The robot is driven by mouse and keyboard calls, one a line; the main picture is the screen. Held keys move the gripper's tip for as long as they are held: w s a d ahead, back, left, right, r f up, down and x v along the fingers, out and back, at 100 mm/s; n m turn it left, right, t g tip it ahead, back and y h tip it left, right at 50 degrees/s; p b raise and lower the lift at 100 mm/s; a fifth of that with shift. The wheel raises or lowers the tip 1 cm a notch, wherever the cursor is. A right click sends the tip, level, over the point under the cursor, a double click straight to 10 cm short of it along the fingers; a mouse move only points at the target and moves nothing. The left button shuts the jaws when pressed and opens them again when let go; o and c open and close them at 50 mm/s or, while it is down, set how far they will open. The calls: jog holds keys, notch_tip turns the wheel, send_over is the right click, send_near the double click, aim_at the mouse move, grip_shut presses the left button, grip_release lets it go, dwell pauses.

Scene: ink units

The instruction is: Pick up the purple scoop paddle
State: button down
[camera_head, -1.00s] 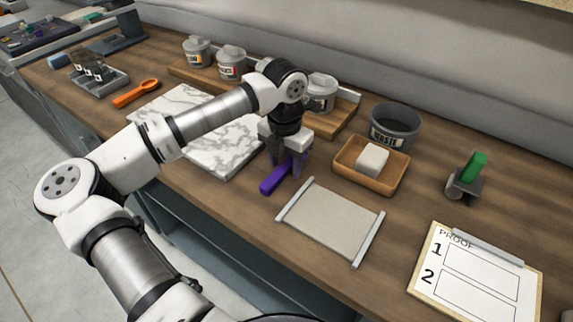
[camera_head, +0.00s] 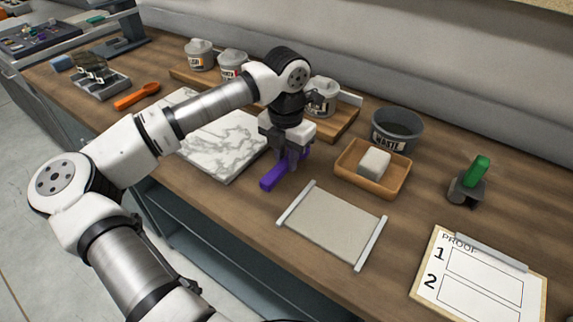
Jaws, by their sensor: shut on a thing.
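The purple scoop paddle (camera_head: 270,182) is on or just above the wooden counter, between the marble slab and the grey framed mat. Its handle end points toward the front left. My gripper (camera_head: 291,158) is above it, pointing down, with its fingers shut on the paddle. The fingers hide part of the paddle, and a bit of purple shows to their right. I cannot tell whether the paddle touches the counter.
A marble slab (camera_head: 222,150) lies left of my gripper, and a framed mat (camera_head: 332,227) lies to the front right. A wooden tray (camera_head: 345,176) with a pale block (camera_head: 374,163) is to the right, near the waste tub (camera_head: 397,128). An orange scoop (camera_head: 137,97) lies at left.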

aim_at(286, 161)
notch_tip(286, 161, up, 18)
jog(key=b, duration=0.2)
jog(key=shift+f, duration=0.2)
jog(key=c, duration=1.9)
grip_release()
grip_shut()
jog(key=shift+f, duration=0.15)
